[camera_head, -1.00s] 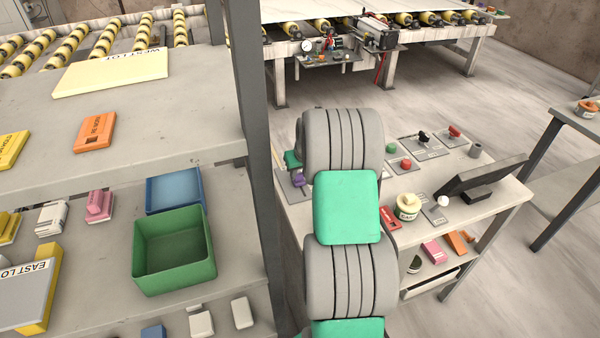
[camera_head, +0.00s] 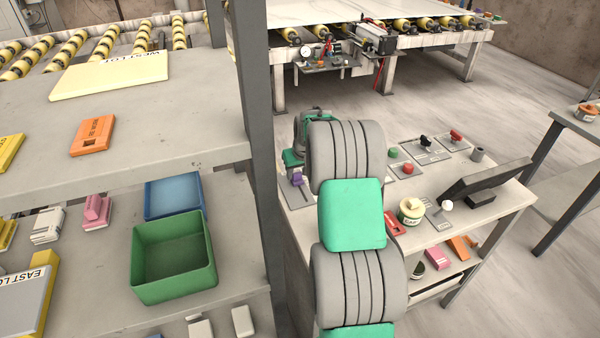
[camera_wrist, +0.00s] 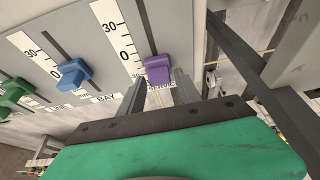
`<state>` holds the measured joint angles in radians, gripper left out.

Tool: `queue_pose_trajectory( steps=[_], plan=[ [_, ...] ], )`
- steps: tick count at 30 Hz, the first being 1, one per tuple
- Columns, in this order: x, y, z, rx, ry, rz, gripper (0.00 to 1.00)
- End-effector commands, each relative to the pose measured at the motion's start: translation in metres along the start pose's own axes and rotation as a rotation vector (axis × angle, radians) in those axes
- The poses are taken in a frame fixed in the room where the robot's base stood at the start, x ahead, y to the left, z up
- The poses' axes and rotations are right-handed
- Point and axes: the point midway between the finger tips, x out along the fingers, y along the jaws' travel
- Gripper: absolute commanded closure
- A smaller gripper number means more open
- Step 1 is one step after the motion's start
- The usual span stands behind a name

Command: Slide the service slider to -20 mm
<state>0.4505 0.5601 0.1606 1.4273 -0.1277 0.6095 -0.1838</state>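The purple service slider knob (camera_wrist: 158,68) is in the wrist view, at the lower end of its slot, below the 0 mark of the scale (camera_wrist: 122,45) at its left. A partly covered label (camera_wrist: 160,86) lies just below the knob. My gripper (camera_wrist: 158,88) has its two grey fingers apart, one toward each side of the knob; I cannot tell whether either touches it. In the head view the purple knob (camera_head: 297,179) shows at the left end of the console, and my arm hides most of the gripper.
A blue slider (camera_wrist: 73,74) and a green slider (camera_wrist: 14,91) stand left of the purple one. A dark frame bar (camera_wrist: 250,60) runs close on the right. The console (camera_head: 440,225) also bears buttons, a jar (camera_head: 411,212) and a tilted screen (camera_head: 488,180). A shelf post (camera_head: 258,120) stands left of my arm.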

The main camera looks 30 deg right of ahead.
Motion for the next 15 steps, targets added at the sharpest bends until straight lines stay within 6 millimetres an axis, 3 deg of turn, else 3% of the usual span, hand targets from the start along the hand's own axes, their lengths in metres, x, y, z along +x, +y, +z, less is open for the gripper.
queue_pose_trajectory(
  steps=[3,11,15],
  plan=[
    [0.0,0.0,0.0,0.0,-0.001,0.0,0.49],
    [-0.001,0.001,0.0,0.0,0.0,0.0,0.49],
    [-0.018,0.001,0.0,0.0,0.004,0.001,0.49]
  ],
)
